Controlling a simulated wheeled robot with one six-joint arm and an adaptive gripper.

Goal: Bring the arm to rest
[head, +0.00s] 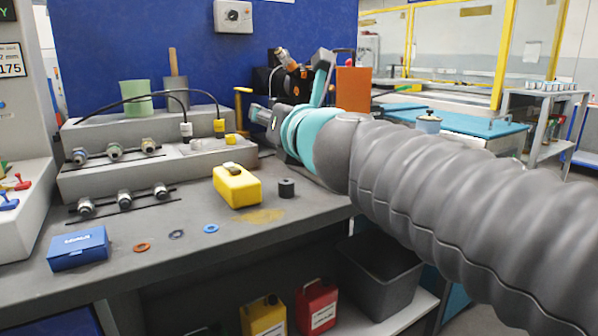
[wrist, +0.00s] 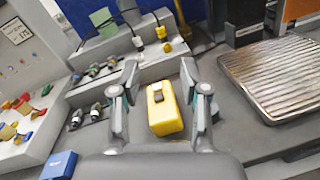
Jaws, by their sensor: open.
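My arm, in a grey ribbed sleeve, reaches from the right edge of the head view over the workbench (head: 170,255). My gripper (wrist: 158,74) is open in the wrist view, its two fingers spread wide with nothing held between them. In the head view the gripper is small and seen from the side, partly hidden by the wrist. A yellow canister (head: 237,186) lies on the bench below the gripper. In the wrist view the canister (wrist: 164,110) appears between and below the fingers, apart from them as far as I can tell.
A black cylinder (head: 286,188) stands right of the canister. Fittings sit on a stepped grey rack (head: 110,182). A blue box (head: 78,249) and small rings lie at the front left. A ribbed metal plate (wrist: 272,78) is at right. A grey bin (head: 380,280) stands below.

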